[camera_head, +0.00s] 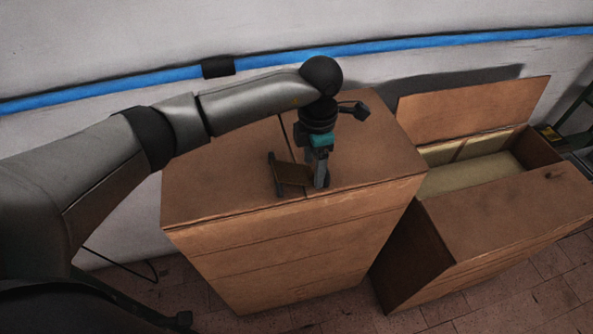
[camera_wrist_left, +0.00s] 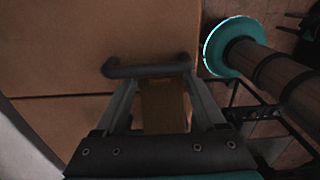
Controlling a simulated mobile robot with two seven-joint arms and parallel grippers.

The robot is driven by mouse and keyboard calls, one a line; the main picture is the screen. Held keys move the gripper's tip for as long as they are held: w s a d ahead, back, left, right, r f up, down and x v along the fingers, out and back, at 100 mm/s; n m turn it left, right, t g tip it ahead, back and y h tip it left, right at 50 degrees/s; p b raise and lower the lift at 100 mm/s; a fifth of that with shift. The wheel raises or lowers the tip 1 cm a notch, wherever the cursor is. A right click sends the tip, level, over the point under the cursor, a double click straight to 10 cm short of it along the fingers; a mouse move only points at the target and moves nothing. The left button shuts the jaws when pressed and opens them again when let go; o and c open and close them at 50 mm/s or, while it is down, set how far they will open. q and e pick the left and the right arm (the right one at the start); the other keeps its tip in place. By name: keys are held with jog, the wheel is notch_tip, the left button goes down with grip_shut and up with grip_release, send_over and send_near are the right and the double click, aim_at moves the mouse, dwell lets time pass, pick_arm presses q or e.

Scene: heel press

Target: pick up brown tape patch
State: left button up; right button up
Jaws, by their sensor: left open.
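The brown tape patch (camera_head: 293,174) is a small flat piece on top of the closed cardboard box, near the seam. A dark bar runs along its far end; I cannot tell whether it belongs to the patch. In the left wrist view the patch (camera_wrist_left: 163,105) shows between my fingers. My left gripper (camera_head: 318,178) points down at the box top, right beside the patch. Its jaws are open, and in the wrist view the fingers stand either side of the patch. Whether either finger touches it is not clear. My right gripper does not show.
The closed cardboard box (camera_head: 240,190) stands on a tiled floor. An open box (camera_head: 500,215) with raised flap and pale inside stands to its right. A wall with a blue stripe (camera_head: 430,45) is behind. The box top left of the patch is clear.

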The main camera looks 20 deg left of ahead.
pick_arm(q)
jog(key=shift+c, duration=1.3)
grip_shut()
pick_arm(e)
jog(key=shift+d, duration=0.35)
pick_arm(q)
jog(key=shift+r, duration=0.1)
